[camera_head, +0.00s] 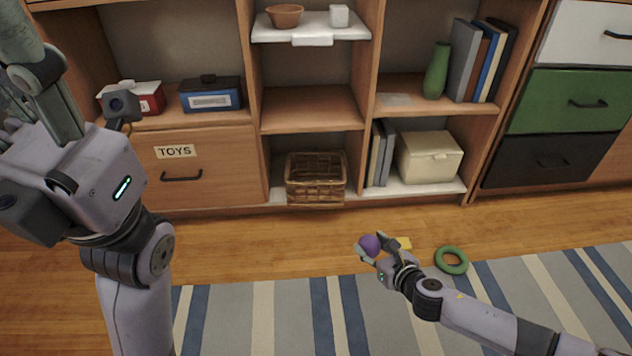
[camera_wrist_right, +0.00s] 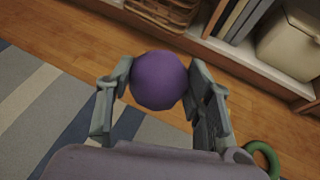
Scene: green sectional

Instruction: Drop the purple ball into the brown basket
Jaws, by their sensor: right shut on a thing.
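The purple ball (camera_head: 370,245) is held between the fingers of my right gripper (camera_head: 372,251), in front of the shelf unit. In the right wrist view the ball (camera_wrist_right: 159,80) sits between the two fingers of the right gripper (camera_wrist_right: 160,85), which are shut on it. The brown wicker basket (camera_head: 316,180) stands in the bottom middle compartment of the shelf, behind and to the left of the ball. Its lower part also shows at the top of the right wrist view (camera_wrist_right: 163,11). My left arm rises at the left of the head view; its fingertips are not clearly visible.
A green ring (camera_head: 451,261) and a yellow block (camera_head: 404,243) lie on the floor near my right gripper. Grey books (camera_head: 380,154) and a cream box (camera_head: 430,158) stand right of the basket. The wooden TOYS drawer (camera_head: 203,170) is left of it. Floor before the basket is clear.

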